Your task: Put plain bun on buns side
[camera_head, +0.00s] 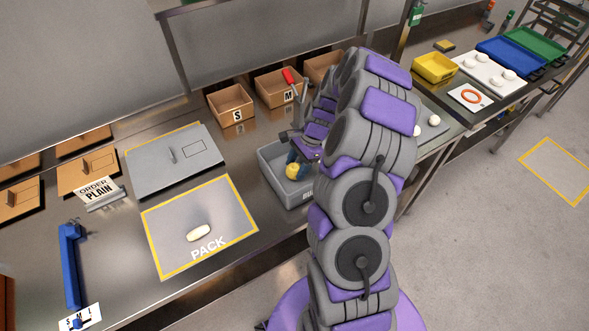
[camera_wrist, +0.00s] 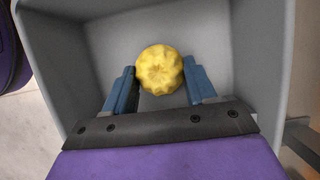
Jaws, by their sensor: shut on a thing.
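My gripper (camera_head: 296,160) reaches down into a grey bin (camera_head: 274,181) at the middle of the counter. In the wrist view my gripper (camera_wrist: 160,75) has its two blue fingers on either side of a round, ridged yellow piece (camera_wrist: 160,68), shut on it. The same yellow piece (camera_head: 292,171) shows low inside the bin; whether it touches the floor is unclear. A pale oblong bun (camera_head: 199,233) lies on the yellow-edged PACK area (camera_head: 165,232). A card (camera_head: 98,190) reads ORDER PLAIN. No label reading buns is legible.
Cardboard boxes S (camera_head: 231,108) and M (camera_head: 279,86) stand behind the bin. A grey panel (camera_head: 172,160) lies left of it. A blue tool (camera_head: 70,262) lies at far left. On the right are white round pieces (camera_head: 434,120), a yellow tray (camera_head: 435,67) and a blue tray (camera_head: 511,57).

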